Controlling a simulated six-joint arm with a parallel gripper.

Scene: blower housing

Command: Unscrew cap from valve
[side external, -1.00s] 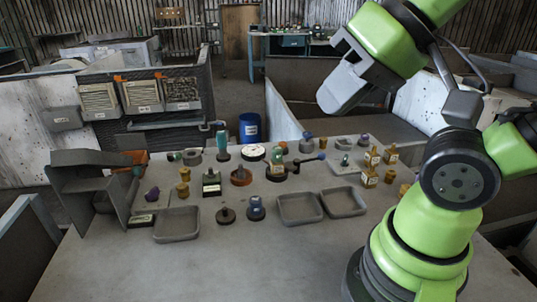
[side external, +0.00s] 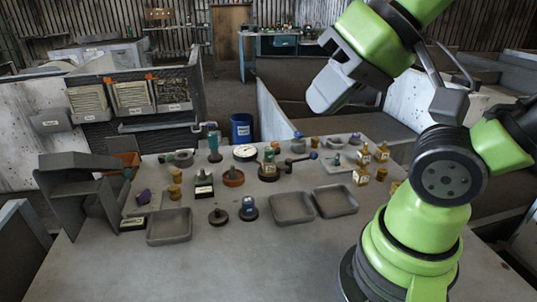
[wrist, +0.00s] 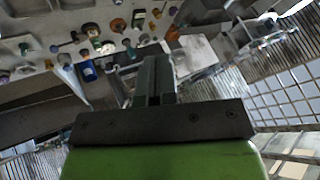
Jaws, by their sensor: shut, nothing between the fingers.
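My gripper (side external: 319,103) is raised in the upper right of the side external view, well above and apart from the table objects. In the wrist view its two fingers (wrist: 157,68) lie together with nothing between them. Several small fittings stand on the grey table. One has a green and tan upright body on a dark base (side external: 269,162), with a dark arm ending in a blue ball (side external: 313,155) beside it. A blue knob-like part (side external: 248,206) sits on a dark disc. I cannot tell which of these is the valve or its cap.
Two empty grey trays (side external: 292,221) (side external: 356,203) lie at the right front, another tray (side external: 187,227) at the left. A grey rack (side external: 66,180) stands on the left edge. Small amber bottles (side external: 361,176) stand at the right. The front table area is clear.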

